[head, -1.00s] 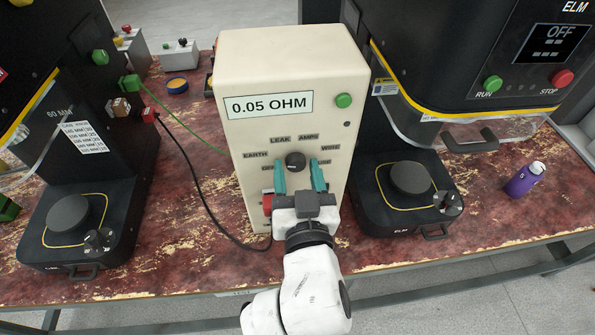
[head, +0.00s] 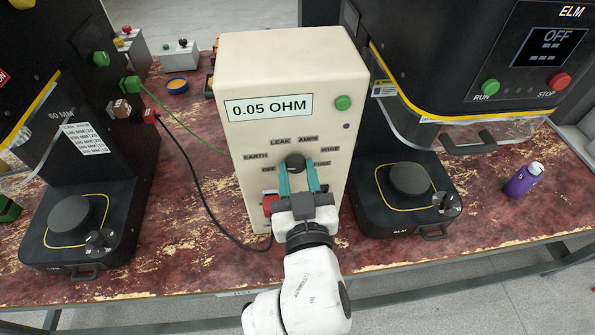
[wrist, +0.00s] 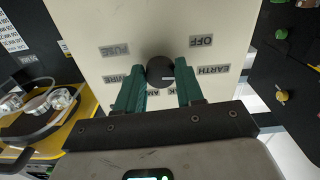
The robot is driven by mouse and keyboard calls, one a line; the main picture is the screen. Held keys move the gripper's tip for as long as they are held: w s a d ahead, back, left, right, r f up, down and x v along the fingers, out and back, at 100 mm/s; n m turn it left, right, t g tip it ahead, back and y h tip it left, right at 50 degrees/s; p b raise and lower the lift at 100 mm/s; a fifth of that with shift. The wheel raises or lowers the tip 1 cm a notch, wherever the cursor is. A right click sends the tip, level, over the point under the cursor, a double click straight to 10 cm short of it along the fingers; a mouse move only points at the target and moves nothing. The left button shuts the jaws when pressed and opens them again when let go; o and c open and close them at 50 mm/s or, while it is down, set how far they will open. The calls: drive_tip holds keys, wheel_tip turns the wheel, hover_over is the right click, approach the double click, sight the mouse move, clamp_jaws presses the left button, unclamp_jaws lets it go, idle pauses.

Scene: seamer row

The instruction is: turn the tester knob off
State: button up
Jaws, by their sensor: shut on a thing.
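The tester (head: 240,75) is a tall cream box on the table, its display (head: 269,107) reading 0.05 OHM. Its dark round knob (head: 296,162) sits among the labels OFF, EARTH, LEAK, AMPS, WIRE and FUSE. My gripper (head: 298,178) reaches up to the tester front with its teal fingers on either side of the knob, shut on it. In the wrist view the knob (wrist: 160,70) shows between the fingertips (wrist: 160,84), with the labels upside down. A small light mark shows on the knob, but I cannot tell which label it points to. The OFF label (wrist: 202,40) is clear of the fingers.
A green button (head: 343,103) is on the tester's upper right, and a red part (head: 270,204) lies left of my gripper. Dark machines flank the tester; the right one's screen (head: 550,47) reads OFF. Green and black cables run on the left. A purple bottle (head: 521,181) stands right.

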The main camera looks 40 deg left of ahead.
drive_tip(key=n+p, duration=0.1)
drive_tip(key=n, duration=0.3)
drive_tip(key=shift+p, duration=0.35)
drive_tip(key=shift+n+p, duration=0.8)
drive_tip(key=shift+n, duration=1.2)
drive_tip(key=o, duration=1)
drive_tip(key=shift+w, duration=0.1)
drive_tip(key=shift+o, duration=0.2)
drive_tip(key=shift+d, duration=0.1)
drive_tip(key=v, duration=1)
drive_tip(key=shift+s+d, duration=0.25)
drive_tip(key=shift+s, duration=0.1)
